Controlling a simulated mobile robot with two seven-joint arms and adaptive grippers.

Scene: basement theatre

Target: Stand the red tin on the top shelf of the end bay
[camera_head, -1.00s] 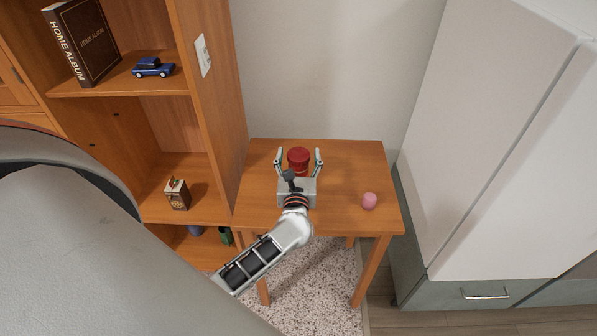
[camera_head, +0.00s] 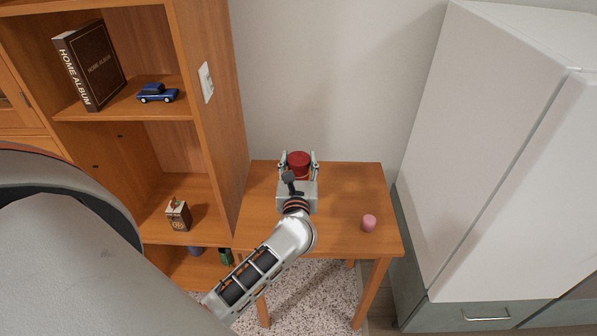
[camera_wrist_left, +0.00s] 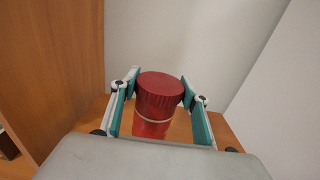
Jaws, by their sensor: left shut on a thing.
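The red tin (camera_head: 299,163) is a short cylinder with a dark red lid, upright over the small wooden table (camera_head: 345,190). My left gripper (camera_head: 299,170) is shut on it, one finger on each side. In the left wrist view the tin (camera_wrist_left: 158,105) stands between the two teal finger pads (camera_wrist_left: 157,112). I cannot tell whether its base touches the table. The wooden shelf unit (camera_head: 215,130) stands at the left; its upper visible shelf (camera_head: 120,105) holds an album and a toy car. My right gripper is not in view.
A brown album (camera_head: 92,65) and a blue toy car (camera_head: 157,93) occupy the upper visible shelf. A small carton (camera_head: 178,214) stands on the shelf below. A white cabinet (camera_head: 490,130) stands at the right.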

